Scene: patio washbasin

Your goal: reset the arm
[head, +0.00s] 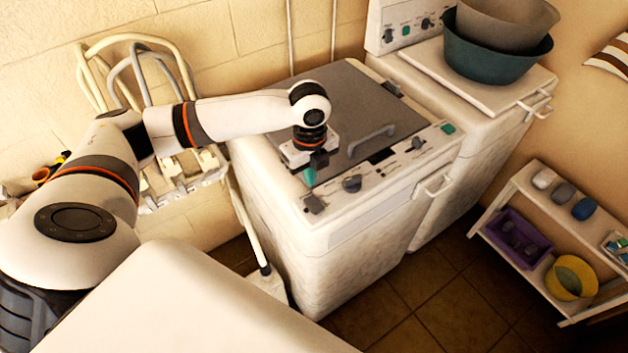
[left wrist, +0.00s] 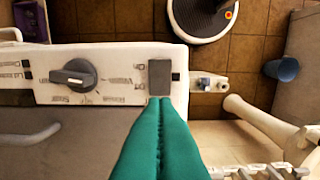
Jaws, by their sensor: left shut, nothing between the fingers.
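My left arm reaches in from the left in the head view. My left gripper (head: 310,178) points down over the left end of the washing machine's control panel (head: 400,160). Its green fingers are shut with nothing between them. In the left wrist view the green fingertips (left wrist: 160,100) lie together just by a grey square button (left wrist: 159,76). I cannot tell whether they touch it. A dark knob (left wrist: 74,76) sits to the left of the button on the panel. My right gripper is not in view.
The washer's grey lid (head: 350,95) with its handle is closed. A second machine with stacked basins (head: 495,60) stands at the back right. A white shelf (head: 520,200) holds a purple crate and a yellow bucket (head: 570,278). Hoses (head: 130,60) hang on the left wall.

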